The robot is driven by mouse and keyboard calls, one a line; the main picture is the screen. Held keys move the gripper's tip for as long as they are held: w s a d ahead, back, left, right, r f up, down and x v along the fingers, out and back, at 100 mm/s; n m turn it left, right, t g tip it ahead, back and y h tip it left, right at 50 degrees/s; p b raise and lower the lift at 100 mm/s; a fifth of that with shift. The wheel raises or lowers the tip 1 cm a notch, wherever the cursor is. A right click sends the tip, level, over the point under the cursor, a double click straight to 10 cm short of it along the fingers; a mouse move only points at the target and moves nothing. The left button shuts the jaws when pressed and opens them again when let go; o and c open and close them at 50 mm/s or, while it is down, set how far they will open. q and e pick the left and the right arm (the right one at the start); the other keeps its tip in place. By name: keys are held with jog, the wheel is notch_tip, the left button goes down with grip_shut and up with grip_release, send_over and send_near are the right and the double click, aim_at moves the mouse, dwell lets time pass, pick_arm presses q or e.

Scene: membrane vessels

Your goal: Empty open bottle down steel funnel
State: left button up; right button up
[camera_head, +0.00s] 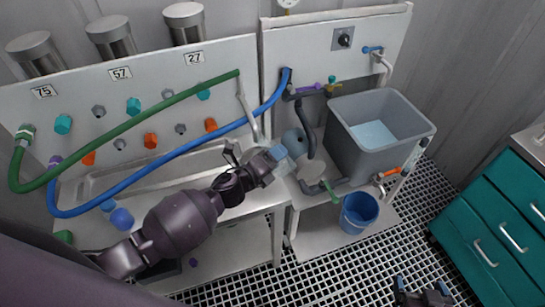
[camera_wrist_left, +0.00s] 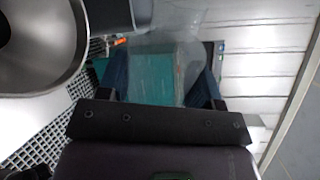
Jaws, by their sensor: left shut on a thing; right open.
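My left gripper (camera_head: 262,160) is shut on a translucent bottle (camera_head: 279,153), held near the right end of the bench. In the left wrist view the bottle (camera_wrist_left: 150,75) sits between the two dark fingers, with a teal lower part and a clear upper part. Its mouth is not clear to see. The steel funnel (camera_wrist_left: 68,74) shows in the left wrist view as a wide round rim with a dark hole, left of the bottle and apart from it. I cannot pick the funnel out surely in the head view. My right gripper (camera_head: 422,298) is open and empty over the floor grating.
A grey tank (camera_head: 417,132) with pale blue liquid stands right of the bottle. Green (camera_head: 120,130) and blue (camera_head: 150,170) hoses cross the numbered panel. A blue bucket (camera_head: 358,213) stands below the tank. Teal drawers (camera_head: 490,228) are at the right, with open grating between.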

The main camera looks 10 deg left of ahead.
aim_at(265, 143)
pick_arm(q)
jog(key=shift+s+d+f+m+b, duration=0.1)
jog(key=shift+d+f+m+b, duration=0.05)
jog(key=shift+f+m+b, duration=0.35)
jog(key=shift+s+d+f+m+b, duration=0.15)
jog(key=shift+f+m, duration=0.15)
jog(key=shift+m, duration=0.3)
jog(key=shift+w+r+m, duration=0.1)
jog(key=shift+m, duration=0.3)
jog(key=shift+a+r+m, duration=0.2)
jog(key=shift+r+m, duration=0.1)
jog(key=shift+r, duration=0.05)
jog(key=a+r+m, duration=0.1)
jog(key=m, duration=0.1)
jog(key=w+a+r+m+t, duration=0.1)
jog(key=r+m, duration=0.1)
jog(key=m, duration=0.1)
jog(key=w+a+r+m+p, duration=0.1)
jog(key=r+m, duration=0.1)
jog(key=m, duration=0.1)
jog(key=shift+y, duration=0.3)
jog(key=shift+w+a+r+m+t, duration=0.25)
jog(key=shift+r+m, duration=0.2)
jog(key=shift+m, duration=0.35)
pick_arm(e)
jog(key=shift+f, duration=0.55)
jog(key=shift+w, duration=0.1)
jog(key=shift+f, duration=0.1)
